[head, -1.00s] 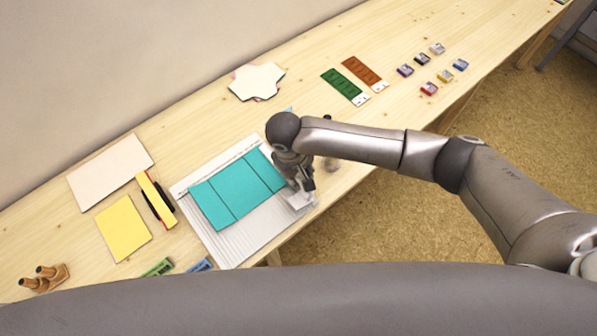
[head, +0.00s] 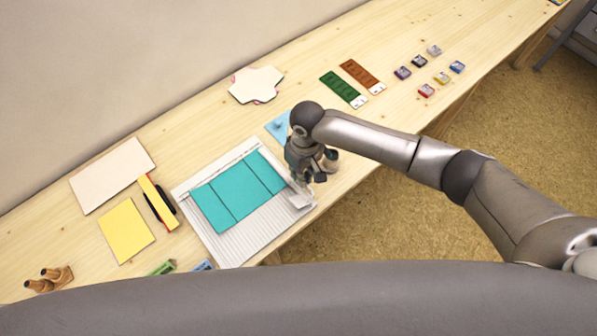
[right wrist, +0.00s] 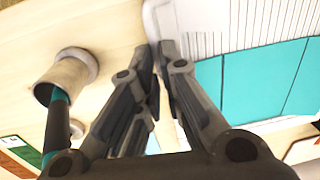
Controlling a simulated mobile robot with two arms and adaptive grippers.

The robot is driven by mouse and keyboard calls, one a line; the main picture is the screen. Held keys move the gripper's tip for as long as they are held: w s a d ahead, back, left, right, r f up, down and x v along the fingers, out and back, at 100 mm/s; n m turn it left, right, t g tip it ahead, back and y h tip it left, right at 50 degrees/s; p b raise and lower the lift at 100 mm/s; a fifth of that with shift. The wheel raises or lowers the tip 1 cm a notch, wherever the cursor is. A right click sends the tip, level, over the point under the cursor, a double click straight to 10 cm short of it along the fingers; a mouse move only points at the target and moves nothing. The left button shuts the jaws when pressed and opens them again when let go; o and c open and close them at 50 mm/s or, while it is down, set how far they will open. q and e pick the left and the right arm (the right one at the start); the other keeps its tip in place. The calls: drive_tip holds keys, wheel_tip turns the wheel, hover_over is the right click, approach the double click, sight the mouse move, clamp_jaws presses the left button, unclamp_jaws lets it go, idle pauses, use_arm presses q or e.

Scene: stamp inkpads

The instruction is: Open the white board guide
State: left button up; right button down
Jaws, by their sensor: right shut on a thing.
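The white board (head: 262,235) lies near the front edge of the table, with a teal folded sheet (head: 238,190) on it. Its white guide (head: 300,200) is at the right end of the board. My right gripper (head: 306,178) is over that end, its fingertips partly hidden in the head view. In the right wrist view, its fingertips (right wrist: 160,48) are close together at the rounded edge of the white guide (right wrist: 157,18), shut on it. How far the guide is raised cannot be told. My left gripper is not in view.
Green (head: 343,88) and brown (head: 362,75) strips and several inkpads (head: 427,90) lie to the right. Yellow (head: 126,231) and cream (head: 112,175) sheets lie left.

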drive_tip(key=shift+d+f, duration=0.1)
drive_tip(key=c, duration=1.6)
unclamp_jaws()
wheel_tip(320, 180, up, 12)
drive_tip(key=shift+w+d, duration=0.4)
drive_tip(key=shift+d, duration=0.05)
